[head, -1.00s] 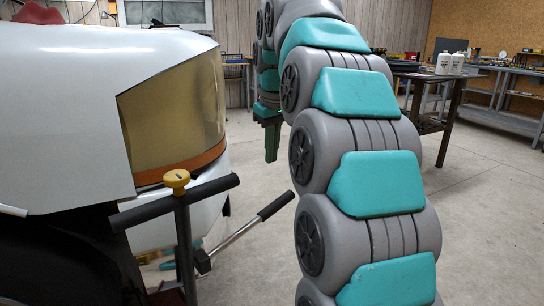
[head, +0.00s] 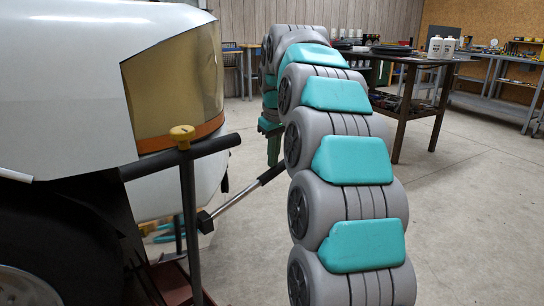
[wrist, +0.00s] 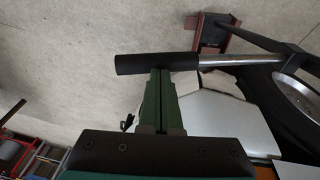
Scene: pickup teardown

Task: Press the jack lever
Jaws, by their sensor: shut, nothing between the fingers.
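The jack lever is a silver bar with a black grip (head: 271,174), slanting up to the right from a dark socket in the head view. Its black grip (wrist: 150,63) and silver shaft (wrist: 235,60) also show in the wrist view. My gripper (head: 274,162) has green fingers pointing down at the grip, partly hidden by my arm. In the wrist view my gripper (wrist: 159,72) is shut and empty, its tips right at the grip. Whether they touch it I cannot tell. A black T-handle (head: 188,155) with a yellow knob stands beside the lever.
The white vehicle body (head: 70,90) with an amber lamp (head: 175,80) and a dark tyre (head: 60,240) fills the left. A red base piece (head: 172,283) lies low by the T-handle. A dark workbench (head: 410,100) stands behind; the floor (head: 470,210) at right is clear.

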